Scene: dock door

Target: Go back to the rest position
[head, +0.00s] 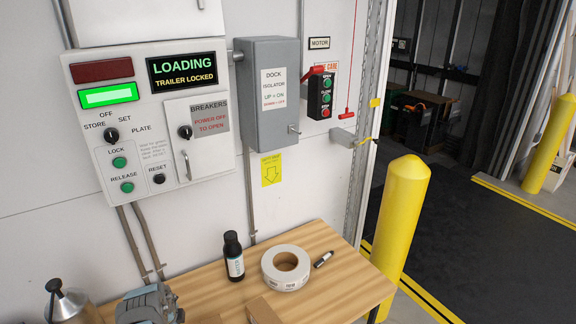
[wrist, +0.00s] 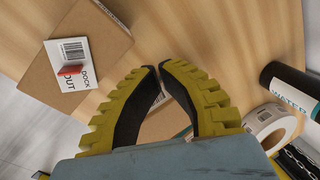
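My gripper (wrist: 160,67) shows in the wrist view, pointing down over the wooden table (wrist: 215,40). Its two yellow and black fingers curve inward and their tips almost meet. Nothing is seen held at the tips. Through the gap between the fingers I see part of a cardboard surface and a white label. In the head view I cannot make out the fingers. A blue-grey part (head: 148,305) shows at the lower left edge there, and I cannot tell whether it is mine.
On the table (head: 205,290) are a black bottle (head: 233,257), a label roll (head: 285,268), a small dark marker (head: 323,259) and a cardboard box (head: 262,312). A metal can (head: 65,305) stands at left. The control panel (head: 140,120) and isolator box (head: 270,95) are behind; a yellow bollard (head: 401,220) is right.

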